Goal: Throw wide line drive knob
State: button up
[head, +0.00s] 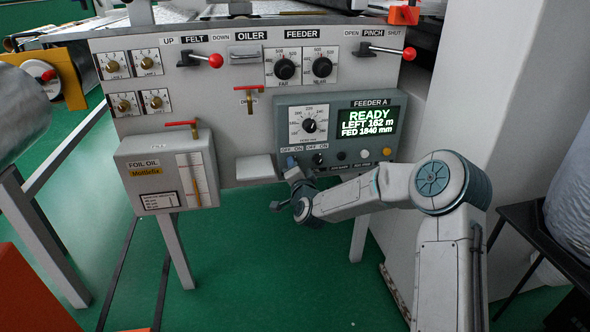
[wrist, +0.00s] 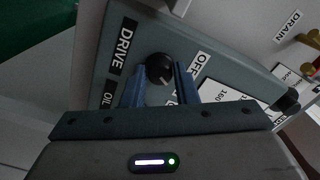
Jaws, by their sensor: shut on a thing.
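The drive knob (wrist: 160,67) is round and black with a pale mark, on the grey-green feeder panel beside a black DRIVE label (wrist: 125,46) in the wrist view. My gripper (wrist: 159,86) is shut on it, one blue finger on each side. An OFF label (wrist: 199,64) shows near it; the ON label is partly hidden by a finger. In the head view my gripper (head: 291,166) is at the lower left of the feeder panel and covers the drive knob, so its setting cannot be read there.
A second black switch knob (head: 319,158) stands close to the right of my gripper. The feeder A screen (head: 367,124) reads READY. A large dial (head: 309,125) is above, the foil oil box (head: 167,172) to the left. Green floor (head: 270,260) below is open.

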jog(key=o, duration=1)
jog(key=p+v, duration=0.2)
jog(key=v, duration=1.1)
jog(key=shift+s+d, duration=0.1)
jog(key=shift+s, duration=0.3)
